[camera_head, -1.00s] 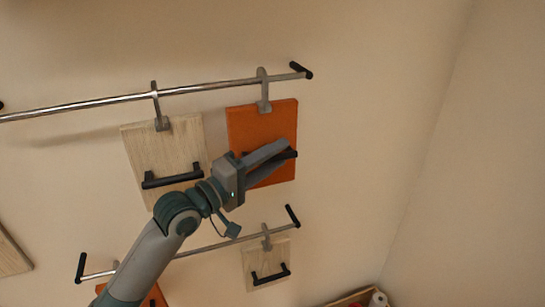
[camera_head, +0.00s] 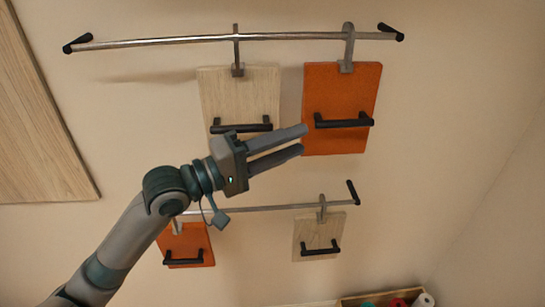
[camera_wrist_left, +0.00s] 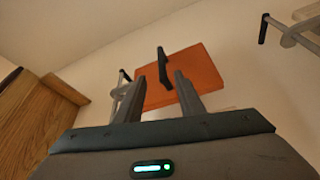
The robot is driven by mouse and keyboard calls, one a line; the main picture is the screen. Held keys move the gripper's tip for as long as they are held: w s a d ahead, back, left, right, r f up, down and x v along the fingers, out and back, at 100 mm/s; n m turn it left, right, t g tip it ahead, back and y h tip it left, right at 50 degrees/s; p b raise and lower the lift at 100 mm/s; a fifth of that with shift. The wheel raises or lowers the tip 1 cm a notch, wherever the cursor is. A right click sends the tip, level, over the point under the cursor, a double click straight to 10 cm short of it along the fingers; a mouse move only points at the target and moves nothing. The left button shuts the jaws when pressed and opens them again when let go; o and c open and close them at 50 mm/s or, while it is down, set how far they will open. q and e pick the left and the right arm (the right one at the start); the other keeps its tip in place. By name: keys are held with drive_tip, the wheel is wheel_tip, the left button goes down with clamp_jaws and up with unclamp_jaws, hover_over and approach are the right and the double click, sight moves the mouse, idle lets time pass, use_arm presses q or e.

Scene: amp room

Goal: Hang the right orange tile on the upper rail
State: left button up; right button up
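The right orange tile (camera_head: 341,90) hangs by its grey hook (camera_head: 347,50) from the right part of the upper rail (camera_head: 290,37). Its black handle (camera_head: 344,122) is free. My left gripper (camera_head: 302,140) is open and empty, with its fingertips just left of that handle and overlapping the tile's left edge in the head view. In the left wrist view, an orange tile (camera_wrist_left: 207,72) with a black handle (camera_wrist_left: 163,66) shows just beyond the open fingers. My right gripper is not in view.
A wooden tile (camera_head: 240,95) hangs left of the orange one on the upper rail. The lower rail (camera_head: 265,208) holds another orange tile (camera_head: 186,246) and a small wooden tile (camera_head: 319,236). A box (camera_head: 385,297) stands at the bottom right. The wall right of the rails is clear.

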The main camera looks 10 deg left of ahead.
use_arm(q)
drive_tip(key=shift+b+v, duration=0.4)
drive_tip(key=shift+v, duration=1.45)
